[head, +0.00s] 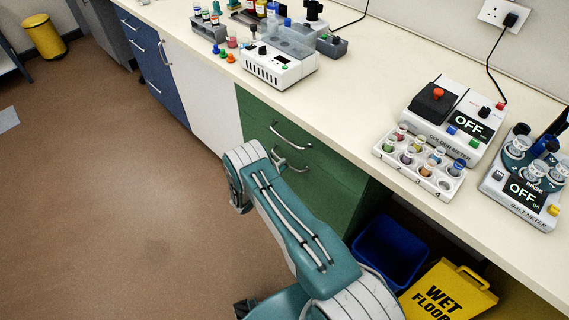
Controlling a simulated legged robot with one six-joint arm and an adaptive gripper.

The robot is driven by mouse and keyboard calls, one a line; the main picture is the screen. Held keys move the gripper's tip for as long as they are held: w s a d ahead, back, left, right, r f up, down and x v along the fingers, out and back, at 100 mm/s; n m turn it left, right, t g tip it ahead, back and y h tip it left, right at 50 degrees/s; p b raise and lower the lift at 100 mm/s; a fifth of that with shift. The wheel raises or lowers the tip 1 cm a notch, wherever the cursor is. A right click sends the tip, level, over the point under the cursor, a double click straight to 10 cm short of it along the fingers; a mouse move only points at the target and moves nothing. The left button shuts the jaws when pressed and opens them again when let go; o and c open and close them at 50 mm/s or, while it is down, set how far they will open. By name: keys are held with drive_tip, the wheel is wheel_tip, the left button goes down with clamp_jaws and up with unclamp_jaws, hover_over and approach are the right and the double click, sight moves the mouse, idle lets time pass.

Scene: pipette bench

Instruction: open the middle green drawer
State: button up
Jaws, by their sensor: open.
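The green cabinet (325,160) stands under the bench, with curved metal handles on its front. The upper handle (291,137) is in clear view. Just below it, a second handle (293,166), which looks like the middle drawer's, shows partly beside my arm. The drawer fronts look shut, but the lower part of the cabinet is hidden behind my teal arm. My arm crosses in front of the cabinet, and its white-banded joint is to the left of the handles. I cannot make out my gripper's fingers in this view.
A blue bin (390,250) and a yellow wet-floor sign (450,291) stand right of the cabinet. A white panel (200,91) and blue drawers (152,65) are to its left. The bench top (345,103) holds meters and vials. The brown floor (120,190) at left is clear.

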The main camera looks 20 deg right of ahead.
drive_tip(key=shift+w+d+r, duration=0.1)
drive_tip(key=shift+w+d, duration=0.15)
drive_tip(key=shift+d, duration=0.4)
clamp_jaws()
drive_tip(key=shift+s, duration=0.1)
